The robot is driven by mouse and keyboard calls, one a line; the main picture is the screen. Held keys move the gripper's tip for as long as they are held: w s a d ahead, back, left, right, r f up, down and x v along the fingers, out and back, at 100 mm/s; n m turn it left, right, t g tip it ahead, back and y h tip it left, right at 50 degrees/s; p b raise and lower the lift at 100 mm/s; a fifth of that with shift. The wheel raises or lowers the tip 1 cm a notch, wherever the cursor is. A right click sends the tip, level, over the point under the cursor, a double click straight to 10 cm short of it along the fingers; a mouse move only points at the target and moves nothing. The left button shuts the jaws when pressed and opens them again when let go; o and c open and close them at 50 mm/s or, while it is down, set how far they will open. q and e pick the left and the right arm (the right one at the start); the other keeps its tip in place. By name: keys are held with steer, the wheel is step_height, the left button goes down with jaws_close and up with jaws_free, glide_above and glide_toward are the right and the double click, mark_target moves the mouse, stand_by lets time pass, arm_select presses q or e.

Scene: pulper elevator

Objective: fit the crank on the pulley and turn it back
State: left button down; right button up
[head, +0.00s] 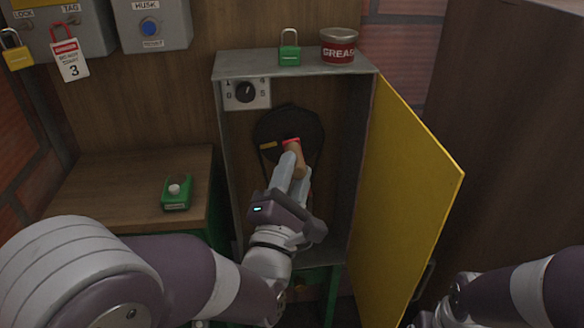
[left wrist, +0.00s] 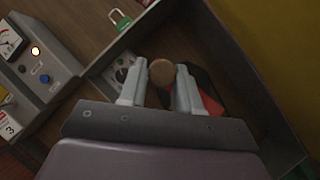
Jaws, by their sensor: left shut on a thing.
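The black round pulley (head: 311,122) sits at the back of the open grey cabinet. The crank's wooden handle (head: 299,169), with a red part at its upper end, is in front of the pulley. My left gripper (head: 293,168) is shut on this handle inside the cabinet. In the left wrist view, the round handle end (left wrist: 162,72) shows between the two fingers (left wrist: 160,85), with a red part beyond. Whether the crank is seated on the pulley is hidden. My right arm shows at the lower right; its fingertips are not visible.
The yellow door (head: 405,200) stands open to the right. A green padlock (head: 289,54) and a grease tin (head: 339,45) are on the cabinet top. A dial (head: 246,93) is at its upper left.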

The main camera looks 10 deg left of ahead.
arm_select(q)
steer(key=s, duration=0.2)
steer(key=s+d, duration=0.1)
steer(key=s, duration=0.1)
steer(key=shift+s+d+p, duration=0.2)
steer(key=shift+s+p, duration=0.15)
steer(key=shift+p, duration=0.05)
stand_by(0.4)
